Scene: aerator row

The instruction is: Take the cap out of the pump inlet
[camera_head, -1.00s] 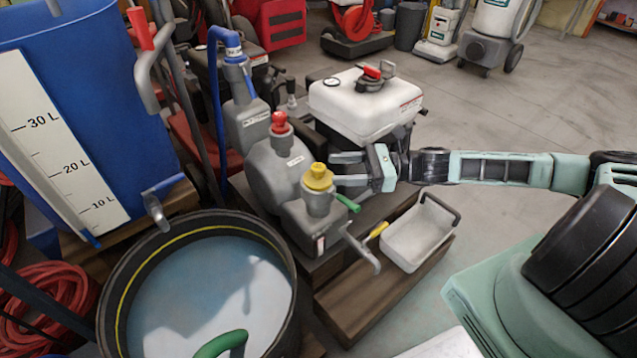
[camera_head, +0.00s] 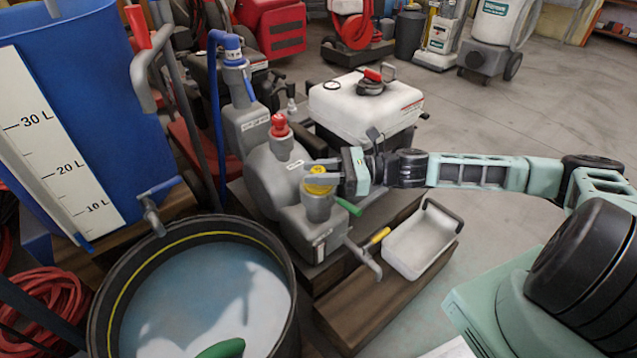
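The grey pump (camera_head: 275,182) stands on a wooden base in the middle. A yellow cap (camera_head: 318,188) sits in the pump's front port, and a red cap (camera_head: 280,126) sits in a port behind it. My gripper (camera_head: 318,172) comes in from the right at the yellow cap. Its two fingers reach over and beside the cap and partly cover it. I cannot tell whether they press on it or leave a gap. The green lever (camera_head: 348,206) sticks out just below.
A white engine tank (camera_head: 362,103) stands close behind my gripper.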

